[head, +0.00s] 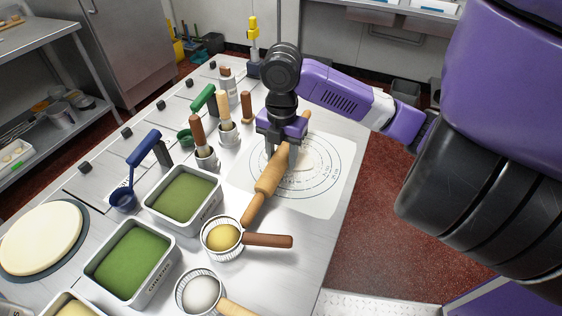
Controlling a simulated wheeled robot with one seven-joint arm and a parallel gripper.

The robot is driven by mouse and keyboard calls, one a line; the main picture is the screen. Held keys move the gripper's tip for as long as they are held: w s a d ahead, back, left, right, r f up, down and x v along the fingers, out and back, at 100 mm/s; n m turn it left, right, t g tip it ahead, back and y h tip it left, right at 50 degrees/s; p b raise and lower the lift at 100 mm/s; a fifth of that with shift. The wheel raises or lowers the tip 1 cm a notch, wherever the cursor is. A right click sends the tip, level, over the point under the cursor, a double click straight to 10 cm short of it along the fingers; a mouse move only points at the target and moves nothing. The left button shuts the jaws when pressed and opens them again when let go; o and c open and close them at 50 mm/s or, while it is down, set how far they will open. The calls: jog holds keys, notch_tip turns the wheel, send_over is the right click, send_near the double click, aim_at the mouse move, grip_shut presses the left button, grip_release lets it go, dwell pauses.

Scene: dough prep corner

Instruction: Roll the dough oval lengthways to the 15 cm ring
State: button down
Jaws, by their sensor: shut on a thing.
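My gripper (281,155) points down over the white mat with printed rings (322,203). It is shut on the wooden rolling pin (271,176), near the pin's middle. The pin lies at a slant, its near handle (252,210) toward the bottom left and its far handle (303,122) toward the top right. The pin covers the left part of the rings. Whether the pin touches the mat cannot be told.
Left of the mat stand tins of green filling (183,197) (130,261) and cups with wooden-handled tools (205,155). A round pale board (40,240) lies far left. The mat's right side is clear.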

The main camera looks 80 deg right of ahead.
aim_at(282, 152)
jog(key=shift+r+p, duration=1.6)
jog(key=shift+r, duration=1.05)
